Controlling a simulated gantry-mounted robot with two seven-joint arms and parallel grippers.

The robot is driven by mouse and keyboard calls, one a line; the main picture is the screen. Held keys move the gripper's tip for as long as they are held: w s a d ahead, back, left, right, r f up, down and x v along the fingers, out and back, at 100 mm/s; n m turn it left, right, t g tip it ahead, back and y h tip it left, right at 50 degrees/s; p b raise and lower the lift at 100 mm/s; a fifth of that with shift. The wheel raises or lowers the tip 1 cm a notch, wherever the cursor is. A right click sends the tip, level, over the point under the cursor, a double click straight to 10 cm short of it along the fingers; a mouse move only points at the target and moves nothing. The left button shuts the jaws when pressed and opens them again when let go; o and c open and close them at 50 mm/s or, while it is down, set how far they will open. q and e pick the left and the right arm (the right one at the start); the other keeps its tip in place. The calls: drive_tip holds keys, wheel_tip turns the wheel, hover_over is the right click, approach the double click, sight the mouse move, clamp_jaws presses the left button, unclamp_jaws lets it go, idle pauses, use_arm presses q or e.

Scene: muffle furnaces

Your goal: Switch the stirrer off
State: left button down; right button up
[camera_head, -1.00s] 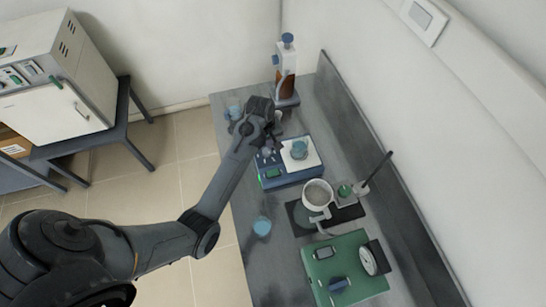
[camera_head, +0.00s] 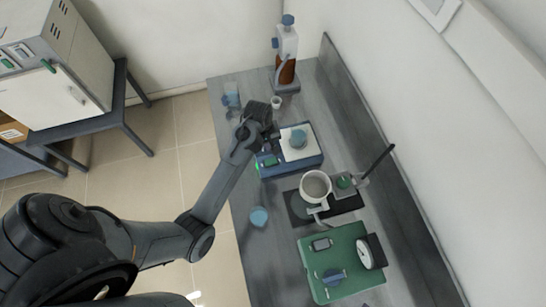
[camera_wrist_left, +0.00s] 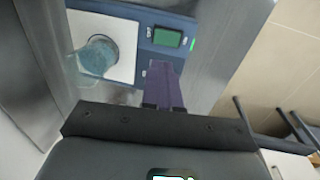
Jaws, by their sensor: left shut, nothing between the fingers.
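The stirrer (camera_head: 291,166) is a blue box with a white top plate on the bench, and a beaker of blue liquid (camera_head: 299,138) stands on the plate. In the left wrist view the stirrer's front panel (camera_wrist_left: 152,28) shows a green display and small controls, with a bright green strip at its edge. My left gripper (camera_head: 270,145) is shut and empty at the left side of the stirrer, over its front panel in the head view. Its dark purple fingers (camera_wrist_left: 164,72) point at the panel. I cannot tell whether they touch it. My right gripper is out of view.
A bottle with a blue cap (camera_head: 287,55), a white cup (camera_head: 276,103) and a blue beaker (camera_head: 232,94) stand behind. A wall borders the bench on the right.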

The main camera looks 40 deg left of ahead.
sight(274, 161)
use_arm(q)
drive_tip(key=f, duration=0.4)
drive_tip(key=w+f, duration=0.1)
drive_tip(key=f, duration=0.3)
drive_tip(key=d+f, duration=0.1)
drive_tip(key=f, duration=0.2)
drive_tip(key=shift+w+f+p, duration=0.2)
drive_tip(key=shift+f+p, duration=0.2)
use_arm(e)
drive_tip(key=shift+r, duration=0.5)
